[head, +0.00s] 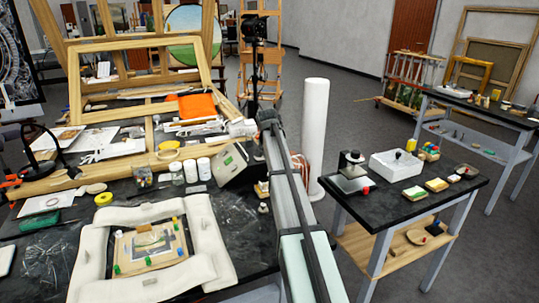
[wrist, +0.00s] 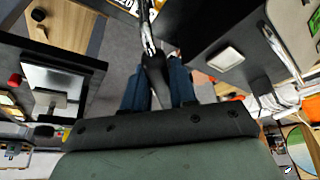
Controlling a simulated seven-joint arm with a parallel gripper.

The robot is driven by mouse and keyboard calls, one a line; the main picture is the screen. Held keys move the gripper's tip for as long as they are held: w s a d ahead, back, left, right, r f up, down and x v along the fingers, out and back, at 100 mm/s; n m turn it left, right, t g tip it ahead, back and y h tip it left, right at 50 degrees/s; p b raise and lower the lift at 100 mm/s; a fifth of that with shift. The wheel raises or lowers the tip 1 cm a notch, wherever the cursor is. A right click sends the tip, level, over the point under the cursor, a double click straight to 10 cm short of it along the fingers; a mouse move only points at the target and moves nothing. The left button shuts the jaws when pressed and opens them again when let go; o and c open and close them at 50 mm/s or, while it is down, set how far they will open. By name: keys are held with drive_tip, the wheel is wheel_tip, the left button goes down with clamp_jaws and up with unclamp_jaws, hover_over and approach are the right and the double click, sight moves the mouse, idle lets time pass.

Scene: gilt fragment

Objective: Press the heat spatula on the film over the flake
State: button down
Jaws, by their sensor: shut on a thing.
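In the head view, a small gilt panel (head: 171,257) with a little picture lies inside a ring of white padding (head: 208,235) on the dark table. I cannot make out the film or the flake on it. In the wrist view, a slim tool with a black handle and a bright metal shaft (wrist: 148,32), apparently the heat spatula, sticks out from my gripper (wrist: 155,68). My gripper is shut on its handle. The tip lies near the top edge of that view. In the head view my arm hides the tool, and it is well away from the panel.
A grey control box (head: 232,164) and white jars (head: 197,169) stand behind the padding. Coloured pegs (head: 116,268) sit around the panel. A white cylinder (head: 315,130) stands beyond my arm. A side table (head: 390,199) is at the right, with open floor between.

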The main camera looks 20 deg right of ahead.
drive_tip(key=shift+d+m+g+h, duration=0.1)
drive_tip(key=shift+m+g+h, duration=0.25)
drive_tip(key=shift+m, duration=1.05)
drive_tip(key=shift+f, duration=2.75)
drive_tip(key=shift+f, duration=0.25)
idle(2.7)
drive_tip(key=shift+r, duration=0.15)
drive_tip(key=shift+r, duration=2.4)
